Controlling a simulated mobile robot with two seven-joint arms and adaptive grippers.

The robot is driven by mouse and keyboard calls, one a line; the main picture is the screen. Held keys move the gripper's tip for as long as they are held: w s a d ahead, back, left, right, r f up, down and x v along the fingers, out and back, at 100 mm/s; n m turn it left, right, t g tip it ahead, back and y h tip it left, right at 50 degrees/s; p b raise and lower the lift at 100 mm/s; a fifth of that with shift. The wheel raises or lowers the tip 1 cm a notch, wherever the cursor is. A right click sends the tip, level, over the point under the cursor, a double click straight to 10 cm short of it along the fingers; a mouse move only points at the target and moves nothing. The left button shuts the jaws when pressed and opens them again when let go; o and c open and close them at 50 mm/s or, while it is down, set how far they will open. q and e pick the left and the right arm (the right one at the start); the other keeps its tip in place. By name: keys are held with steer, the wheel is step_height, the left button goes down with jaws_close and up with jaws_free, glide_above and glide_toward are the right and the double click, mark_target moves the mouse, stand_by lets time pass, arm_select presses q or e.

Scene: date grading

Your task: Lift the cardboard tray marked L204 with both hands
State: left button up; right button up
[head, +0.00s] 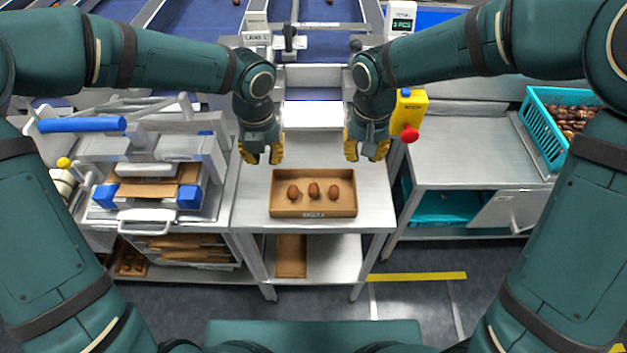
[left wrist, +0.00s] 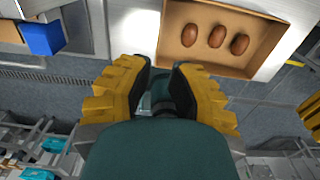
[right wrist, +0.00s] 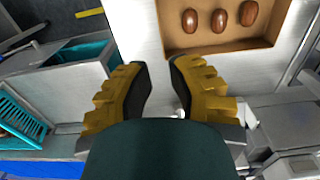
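The cardboard tray (head: 290,211) sits on the metal table in the middle of the head view, with three brown dates (head: 314,190) in a row inside. A small label (head: 313,215) is on its front wall; its text is too small to read. The tray also shows in the left wrist view (left wrist: 187,59) and the right wrist view (right wrist: 220,46). My left gripper (head: 262,158) is open and empty, behind and left of the tray. My right gripper (head: 366,155) is open and empty, behind and right of it. Neither touches the tray.
The metal table (head: 250,205) is clear around the tray. A press with blue blocks (head: 190,196) stands left. A yellow box with a red button (head: 409,112) is at the table's back right. A teal crate of dates (head: 543,127) stands on the right counter (head: 450,150).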

mark_target(271, 188)
arm_select(q)
steer(key=shift+s, duration=0.2)
arm_select(e)
steer(key=shift+s, duration=0.2)
